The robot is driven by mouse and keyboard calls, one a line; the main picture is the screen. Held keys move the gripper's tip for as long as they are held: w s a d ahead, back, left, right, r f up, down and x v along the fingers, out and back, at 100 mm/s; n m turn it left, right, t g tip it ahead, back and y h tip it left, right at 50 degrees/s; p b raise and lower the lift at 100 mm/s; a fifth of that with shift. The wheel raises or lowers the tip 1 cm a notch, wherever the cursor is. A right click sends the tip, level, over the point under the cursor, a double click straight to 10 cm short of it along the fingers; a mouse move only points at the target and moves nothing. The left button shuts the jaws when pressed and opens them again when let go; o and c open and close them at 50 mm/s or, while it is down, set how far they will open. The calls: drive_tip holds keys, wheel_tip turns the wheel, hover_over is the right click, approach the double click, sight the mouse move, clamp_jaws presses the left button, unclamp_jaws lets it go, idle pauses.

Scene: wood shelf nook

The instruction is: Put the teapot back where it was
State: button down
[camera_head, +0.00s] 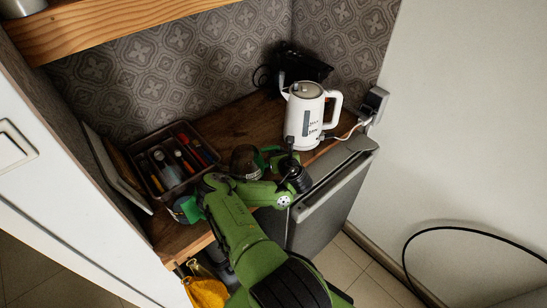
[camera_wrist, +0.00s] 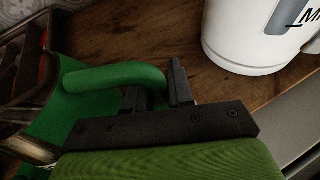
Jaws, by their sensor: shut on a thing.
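The teapot (camera_head: 244,161) looks like a dark glass pot with a green handle. It is at the front of the wooden counter, left of the white kettle; I cannot tell whether it touches the wood. In the wrist view, its green handle (camera_wrist: 112,76) reaches in from the left between the jaws. My gripper (camera_head: 282,158) is shut on that handle, and its dark fingers also show in the wrist view (camera_wrist: 157,90). My arm and gripper hide the lower part of the teapot.
A white electric kettle (camera_head: 304,116) stands close by on the right, with a cord to a wall socket (camera_head: 374,104). A dark tray (camera_head: 167,185) of utensils or bottles is on the left. A dark appliance (camera_head: 303,66) stands behind. A wooden shelf (camera_head: 115,25) hangs above.

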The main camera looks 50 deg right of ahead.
drive_tip(key=shift+f, duration=0.75)
drive_tip(key=shift+f, duration=0.1)
drive_tip(key=c, duration=1)
unclamp_jaws()
